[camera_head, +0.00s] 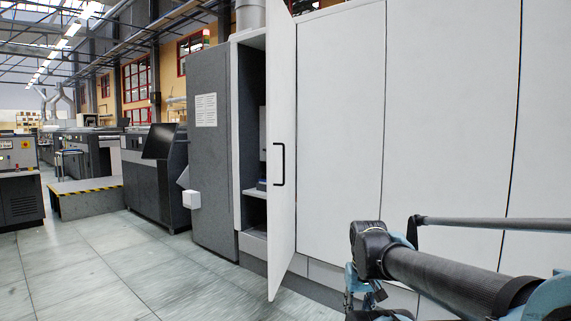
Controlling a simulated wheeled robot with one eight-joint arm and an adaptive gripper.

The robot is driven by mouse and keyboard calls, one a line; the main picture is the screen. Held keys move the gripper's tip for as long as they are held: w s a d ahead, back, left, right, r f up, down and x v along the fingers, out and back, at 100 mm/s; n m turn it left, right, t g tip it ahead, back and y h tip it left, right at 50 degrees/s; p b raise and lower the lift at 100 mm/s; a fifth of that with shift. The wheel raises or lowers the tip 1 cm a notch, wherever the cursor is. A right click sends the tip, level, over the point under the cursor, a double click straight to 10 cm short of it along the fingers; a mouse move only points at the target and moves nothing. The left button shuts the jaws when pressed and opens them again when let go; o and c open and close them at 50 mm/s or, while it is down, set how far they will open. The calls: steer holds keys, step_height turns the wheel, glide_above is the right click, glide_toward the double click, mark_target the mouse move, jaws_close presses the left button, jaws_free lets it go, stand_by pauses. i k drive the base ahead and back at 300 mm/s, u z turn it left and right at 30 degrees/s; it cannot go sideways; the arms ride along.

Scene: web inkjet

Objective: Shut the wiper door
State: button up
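The wiper door (282,110) is a tall, narrow white panel with a black bar handle (279,165). It stands open, swung out from a white cabinet, and the cabinet's inside with shelves (254,190) shows to its left. My arm comes in from the lower right. My gripper (378,312) is at the bottom edge, to the right of the door and lower than the handle, apart from it in the picture. Its fingers are mostly cut off by the frame, so I cannot tell whether it is open or shut.
Flat white cabinet panels (445,110) run along the right, behind my arm. A dark grey cabinet (210,150) stands left of the opening, with a small white box (191,199) beside it. The tiled floor (100,265) at left is clear. A low platform (85,196) stands farther back.

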mark_target(281, 40)
steer(key=i, duration=1)
